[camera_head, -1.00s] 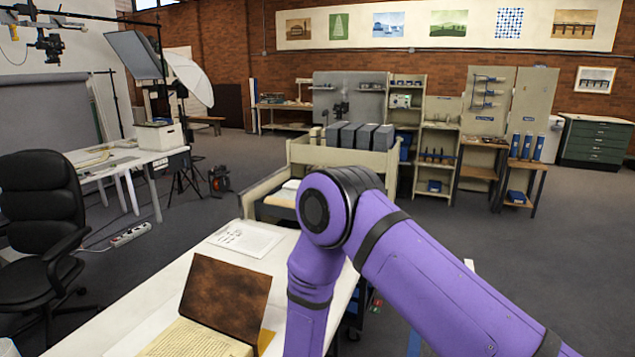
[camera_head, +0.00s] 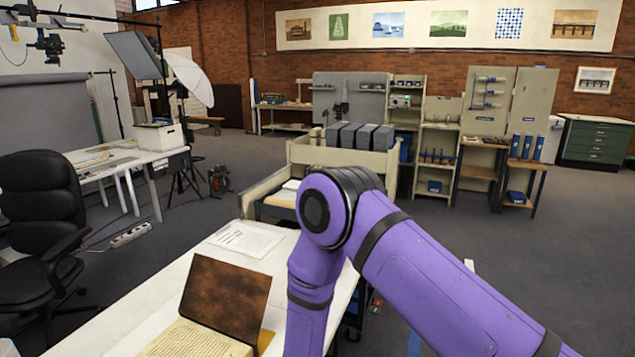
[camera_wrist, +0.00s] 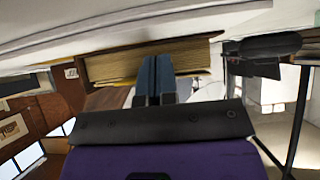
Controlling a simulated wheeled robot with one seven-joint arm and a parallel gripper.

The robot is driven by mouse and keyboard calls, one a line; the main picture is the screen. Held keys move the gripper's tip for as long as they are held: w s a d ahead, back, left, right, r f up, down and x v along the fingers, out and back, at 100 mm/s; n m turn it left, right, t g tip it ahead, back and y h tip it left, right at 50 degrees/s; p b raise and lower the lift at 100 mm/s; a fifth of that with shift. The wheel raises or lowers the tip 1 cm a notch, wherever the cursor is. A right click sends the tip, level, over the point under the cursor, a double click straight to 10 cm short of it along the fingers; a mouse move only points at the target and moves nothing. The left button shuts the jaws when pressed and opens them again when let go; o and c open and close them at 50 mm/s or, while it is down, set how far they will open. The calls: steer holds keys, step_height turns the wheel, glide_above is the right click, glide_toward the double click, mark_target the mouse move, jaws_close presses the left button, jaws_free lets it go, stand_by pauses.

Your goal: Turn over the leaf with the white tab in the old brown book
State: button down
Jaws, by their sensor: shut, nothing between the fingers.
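The old brown book lies open on the white table, its mottled brown cover (camera_head: 226,298) standing up at a tilt in the head view. Its text page (camera_head: 195,343) is cut off by the bottom edge. The wrist view is roughly upside down and shows the book's yellowish page edges (camera_wrist: 112,68) near the fingers. My gripper (camera_wrist: 154,62) is shut and empty, its dark blue fingers together, with their tips in front of the page block. I cannot tell whether they touch it. The white tab is not visible in either view. My gripper is out of the head view.
A printed sheet (camera_head: 246,239) lies on the white table (camera_head: 125,330) behind the book. A black office chair (camera_head: 40,215) stands to the left. A cart with grey boxes (camera_head: 360,136) stands behind the table. My purple arm hides the table's right part.

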steer(key=shift+w+a, duration=0.1)
steer(key=shift+a, duration=0.25)
steer(key=shift+w+a, duration=0.15)
steer(key=shift+a, duration=0.15)
steer(key=shift+w+a, duration=0.15)
steer(key=shift+a, duration=0.15)
steer(key=shift+r, duration=0.1)
steer(key=shift+r, duration=1.15)
steer(key=shift+r, duration=1.15)
steer(key=shift+w+r, duration=0.1)
steer(key=shift+r, duration=0.05)
